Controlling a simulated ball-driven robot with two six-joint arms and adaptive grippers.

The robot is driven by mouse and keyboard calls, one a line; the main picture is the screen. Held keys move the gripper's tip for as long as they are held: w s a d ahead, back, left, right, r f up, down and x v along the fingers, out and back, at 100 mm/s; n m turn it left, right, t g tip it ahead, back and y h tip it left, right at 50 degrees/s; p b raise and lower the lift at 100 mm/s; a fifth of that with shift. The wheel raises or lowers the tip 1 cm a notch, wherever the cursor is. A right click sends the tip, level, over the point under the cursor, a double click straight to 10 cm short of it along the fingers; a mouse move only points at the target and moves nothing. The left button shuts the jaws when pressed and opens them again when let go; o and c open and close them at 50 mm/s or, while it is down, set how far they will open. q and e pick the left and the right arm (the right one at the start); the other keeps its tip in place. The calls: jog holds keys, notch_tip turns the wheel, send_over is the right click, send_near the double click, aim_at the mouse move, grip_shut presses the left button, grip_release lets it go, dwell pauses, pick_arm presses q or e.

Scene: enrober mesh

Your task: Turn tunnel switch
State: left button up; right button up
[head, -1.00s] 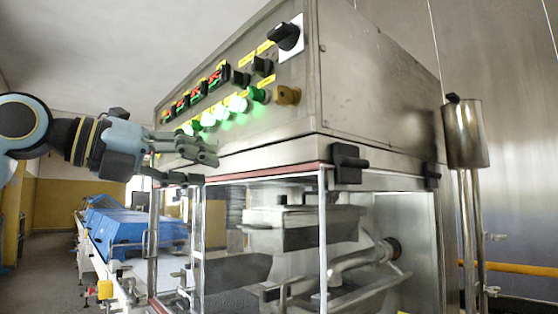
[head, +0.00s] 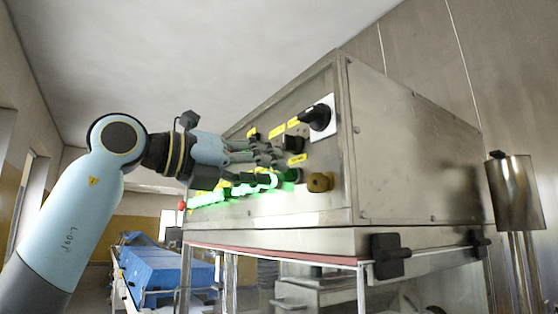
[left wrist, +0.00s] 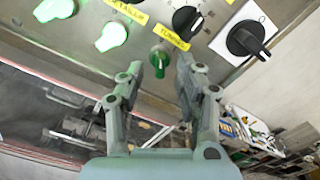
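In the left wrist view a yellow label (left wrist: 171,37) reading TUNNEL sits on the metal panel. A green-lit switch knob (left wrist: 160,60) is just below it, and a black knob (left wrist: 187,20) is just above it. My left gripper (left wrist: 159,72) is open and empty, its two fingers apart on either side of the green knob's line; I cannot tell if they touch it. In the head view my left gripper (head: 280,157) is in front of the panel (head: 335,205) and covers part of the switch rows. My right gripper is not in view.
A large black rotary switch (head: 319,117) on a white plate and a brass-coloured lock (head: 319,182) are close to the fingers. More green-lit knobs (left wrist: 111,36) lie to the left. A black latch (head: 390,255) juts out below the panel. A metal cylinder (head: 516,190) stands at right.

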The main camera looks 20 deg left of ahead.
aim_at(287, 174)
pick_arm(q)
jog(key=shift+p+x, duration=0.4)
jog(key=shift+x, duration=1.15)
grip_shut()
